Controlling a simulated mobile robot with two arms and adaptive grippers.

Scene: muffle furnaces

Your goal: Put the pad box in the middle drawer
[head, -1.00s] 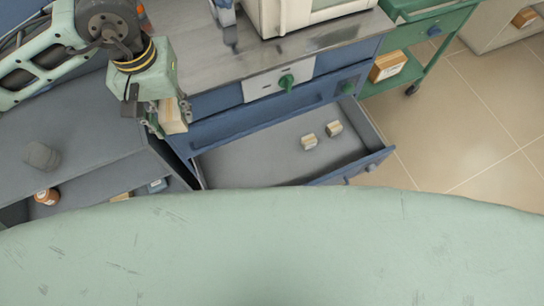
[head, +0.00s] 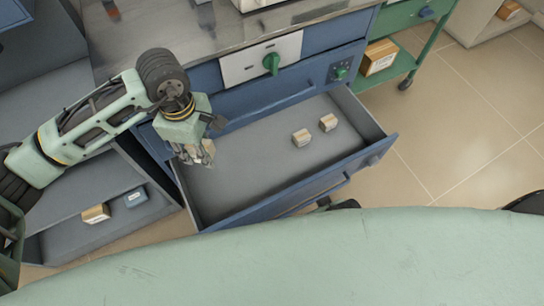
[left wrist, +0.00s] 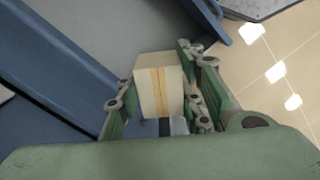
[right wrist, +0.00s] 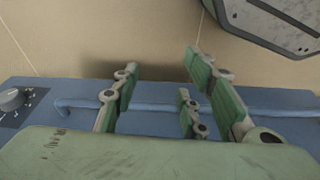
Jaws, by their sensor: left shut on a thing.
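The pad box, a pale block with a tan band, shows in the left wrist view (left wrist: 158,85). My left gripper (head: 194,154) is shut on it, above the left end of the open blue drawer (head: 235,178). The gripper partly hides the pad box (head: 208,149) in the head view. Two similar small boxes, one (head: 301,137) and another (head: 328,122), lie inside the drawer towards its right side. My right gripper (right wrist: 163,75) has its fingers apart and empty over the blue drawer front, close to its handle bar (right wrist: 270,108); whether it touches the bar is unclear.
Above the drawer is a white panel with a green knob (head: 271,63). A green cart (head: 405,65) with a carton (head: 379,57) stands right. The drawer's middle floor is clear.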

